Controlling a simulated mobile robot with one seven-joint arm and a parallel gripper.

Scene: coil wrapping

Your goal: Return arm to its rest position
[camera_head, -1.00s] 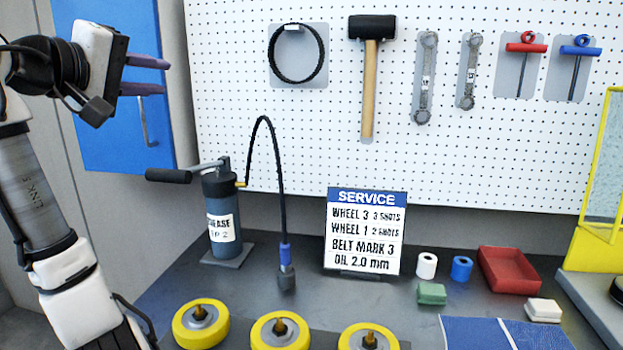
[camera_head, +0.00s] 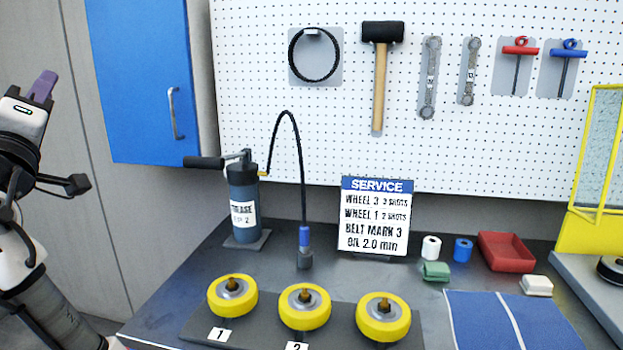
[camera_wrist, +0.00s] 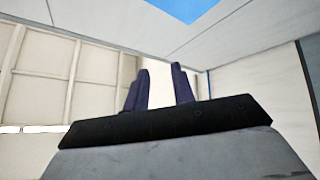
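My gripper (camera_head: 42,86) is at the far left of the head view, raised and pointing up, clear of the bench. Only one purple finger shows clearly there. In the wrist view my gripper (camera_wrist: 160,88) shows two dark purple fingers standing apart with an empty gap between them. Nothing is held. Behind the fingers are pale walls and a strip of blue at the top.
A blue cabinet (camera_head: 140,80) hangs right of my gripper. The bench (camera_head: 170,290) carries a grease pump (camera_head: 243,200), several yellow wheels including one marked 1 (camera_head: 233,298), and a service sign (camera_head: 374,216). A red tray (camera_head: 507,252) stands at the right.

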